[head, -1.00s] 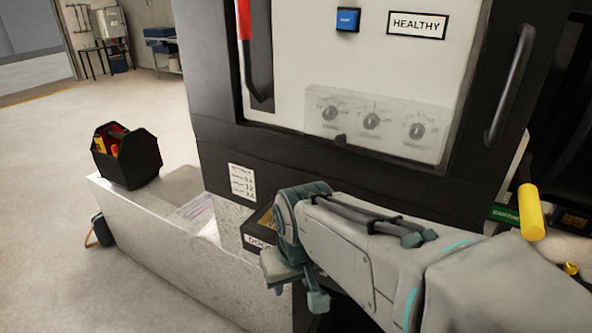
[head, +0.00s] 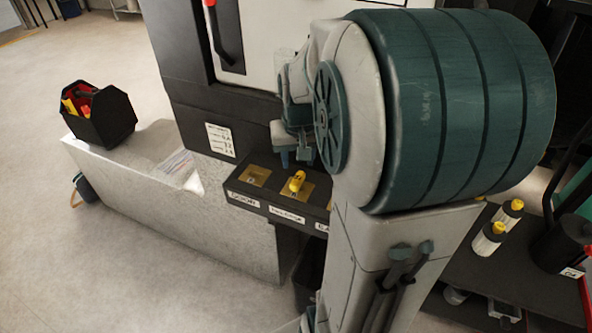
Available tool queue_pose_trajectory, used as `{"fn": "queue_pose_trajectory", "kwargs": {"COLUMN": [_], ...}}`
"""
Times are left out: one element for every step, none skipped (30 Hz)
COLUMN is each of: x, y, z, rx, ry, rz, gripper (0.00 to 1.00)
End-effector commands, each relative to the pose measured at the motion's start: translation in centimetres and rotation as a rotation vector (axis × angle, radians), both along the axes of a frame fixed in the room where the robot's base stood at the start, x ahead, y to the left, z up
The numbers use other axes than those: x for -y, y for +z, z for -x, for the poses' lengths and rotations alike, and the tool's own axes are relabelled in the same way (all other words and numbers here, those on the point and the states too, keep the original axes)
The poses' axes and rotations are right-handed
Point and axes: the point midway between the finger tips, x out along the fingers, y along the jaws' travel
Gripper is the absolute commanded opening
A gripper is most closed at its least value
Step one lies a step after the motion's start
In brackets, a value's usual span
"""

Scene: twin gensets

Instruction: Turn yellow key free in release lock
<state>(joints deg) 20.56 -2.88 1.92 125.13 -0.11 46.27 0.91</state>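The yellow key (head: 297,182) sits in the middle brass plate of the dark lock ledge (head: 262,204) at the foot of the cabinet. The label below it is too blurred to read surely. My gripper (head: 295,160) hangs just above and behind the key in the picture, fingers pointing down. The fingers look apart, with nothing between them, and do not appear to touch the key. My arm hides the right end of the ledge and much of the cabinet front.
A left brass plate (head: 255,176) on the ledge has no key. A black tool box (head: 100,117) stands on the pale plinth (head: 150,170) at left. Yellow-capped bottles (head: 489,238) stand on a dark shelf at right.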

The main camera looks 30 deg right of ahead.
Motion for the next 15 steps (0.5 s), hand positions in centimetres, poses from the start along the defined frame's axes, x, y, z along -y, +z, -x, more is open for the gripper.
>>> {"fn": "queue_pose_trajectory", "kwargs": {"x": [0.00,-0.01,-0.02,-0.02,-0.03,-0.01,-0.08,-0.15,-0.25,-0.30,-0.34,-0.42,-0.50,-0.58,-0.63], "y": [-0.01,-0.01,-0.02,-0.03,-0.03,-0.03,-0.16,-0.23,-0.29,-0.34,-0.38,-0.44,-0.48,-0.52,-0.58], "z": [0.01,0.00,0.00,0.00,-0.01,-0.01,0.07,0.13,0.19,0.23,0.28,0.33,0.36,0.40,0.47], "rx": [0.000,0.000,0.000,0.000,0.000,0.001,0.000,0.000,0.000,-0.001,0.000,0.000,0.001,0.000,0.000], "ry": [-0.039,-0.064,-0.099,-0.126,-0.152,-0.187,-0.211,-0.237,-0.271,-0.297,-0.323,-0.356,-0.382,-0.408,-0.444], "rz": [0.000,0.000,0.000,0.000,0.000,0.000,0.001,0.001,0.000,0.000,0.001,0.001,0.000,0.000,0.001], "gripper": [0.40,0.40,0.40,0.40,0.40,0.40,0.40,0.40,0.40,0.40,0.40,0.40,0.40,0.40,0.40]}}
